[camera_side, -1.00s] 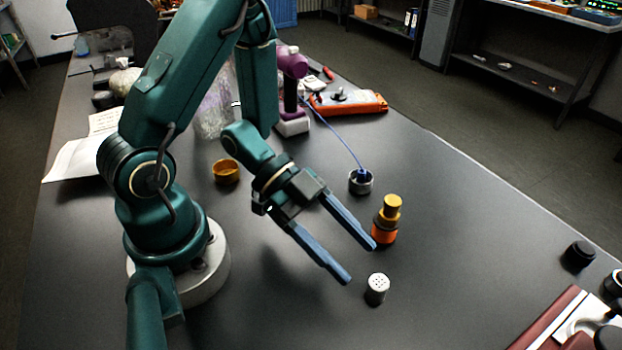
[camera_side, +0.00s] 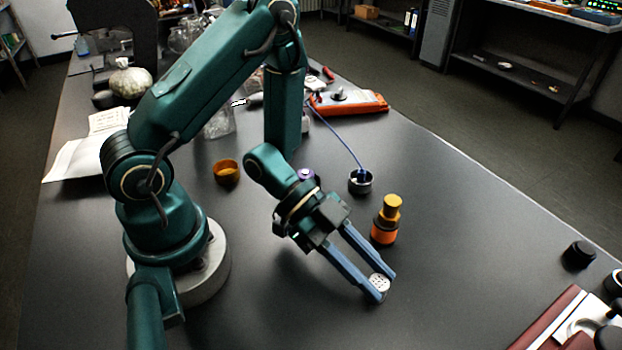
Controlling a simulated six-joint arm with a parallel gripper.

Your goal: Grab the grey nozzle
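The grey nozzle (camera_side: 379,281) is a small pale cylinder with dark holes in its top. It stands roughly upright between the tips of the two blue fingers of my gripper (camera_side: 382,284). The fingers have closed in on it from both sides, and the near finger hides its lower part. I cannot tell whether it still touches the table.
An orange bottle with a yellow top (camera_side: 386,222) stands close behind the far finger. A dark ring-shaped cup (camera_side: 360,182) with a blue cable, a small purple part (camera_side: 305,174) and an amber cup (camera_side: 227,172) are further back. The table to the right is largely clear.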

